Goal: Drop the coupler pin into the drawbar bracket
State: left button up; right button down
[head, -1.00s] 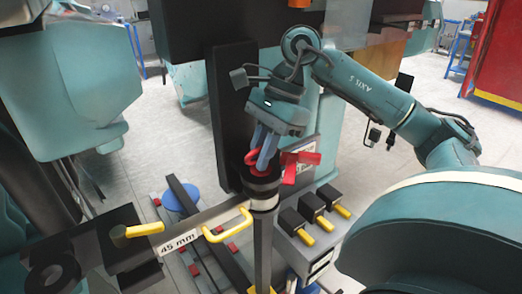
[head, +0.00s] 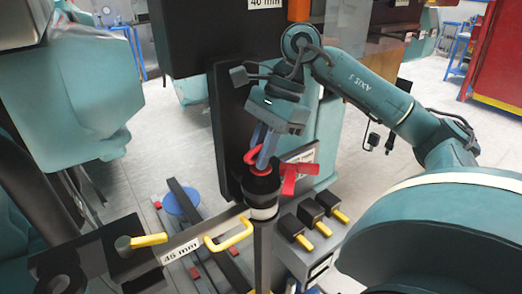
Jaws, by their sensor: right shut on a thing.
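My right gripper (head: 263,148) is shut on the red ring (head: 254,155) at the top of the coupler pin. The ring is right above the black round collar (head: 262,190) with a pale band, which I take for the drawbar bracket. A red part below the ring shows at the collar's mouth. The pin's lower part is hidden, so I cannot tell how deep it sits. A red tag (head: 298,179) sticks out to the right of the collar. My left gripper is not in view.
A bar labelled 45 mm (head: 181,250) with a yellow handle (head: 230,236) runs left from the collar. Several black blocks with yellow levers (head: 311,222) stand at the right. A tall black plate (head: 228,130) rises behind.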

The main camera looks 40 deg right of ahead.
jog(key=shift+r+p, duration=0.35)
jog(key=shift+r, duration=0.25)
jog(key=shift+r+p, duration=0.85)
jog(key=shift+r, duration=0.2)
jog(key=shift+r+p, duration=0.55)
jog(key=shift+r, duration=0.4)
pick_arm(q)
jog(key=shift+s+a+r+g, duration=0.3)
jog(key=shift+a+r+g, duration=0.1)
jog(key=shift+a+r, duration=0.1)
pick_arm(e)
jog(key=shift+r, duration=2.25)
